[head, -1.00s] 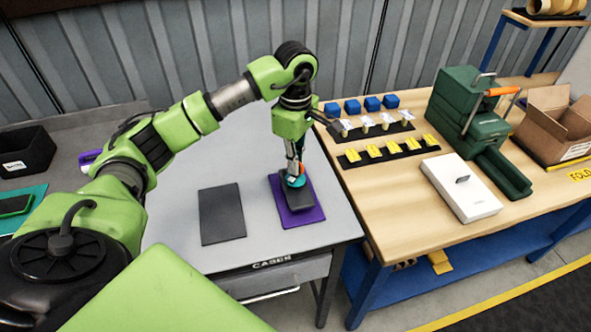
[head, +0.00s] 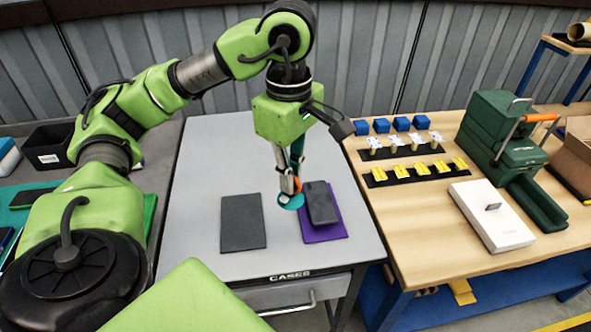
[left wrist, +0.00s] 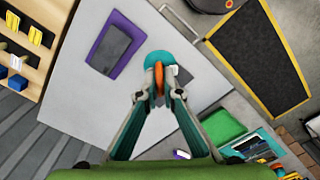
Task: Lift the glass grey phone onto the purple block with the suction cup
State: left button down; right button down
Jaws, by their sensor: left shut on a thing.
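The dark grey phone (head: 320,204) lies flat on the purple block (head: 325,231), with purple showing mainly along its right and near sides. Both also show in the left wrist view, the phone (left wrist: 112,45) on the purple block (left wrist: 128,34). My left gripper (head: 290,186) points down and is shut on the suction cup (head: 291,202), a teal disc with an orange part. The cup is just left of the phone, apart from it. In the left wrist view the suction cup (left wrist: 158,61) sits between the fingertips (left wrist: 157,95). My right gripper is out of view.
A dark flat pad (head: 243,222) lies on the grey table (head: 200,245), left of the block. The wooden bench (head: 420,257) at right holds a white box (head: 491,216), yellow and blue pieces and a green case (head: 497,130). A black bin (head: 48,148) stands at left.

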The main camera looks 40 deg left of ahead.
pick_arm(q)
jog(key=shift+r+p, duration=2.75)
jog(key=shift+r, duration=0.35)
jog(key=shift+f, duration=0.1)
jog(key=shift+d+f, duration=0.15)
jog(key=shift+f, duration=0.05)
jog(key=d+f+m+b, duration=0.1)
jog(key=d+f+m, duration=0.4)
jog(key=m, duration=0.4)
jog(key=s+d+f+m+b, duration=0.1)
jog(key=d+f+m+b, duration=0.1)
jog(key=d+f+m, duration=0.3)
notch_tip(320, 180, down, 3)
jog(key=m, duration=0.4)
jog(key=shift+d+m, duration=0.4)
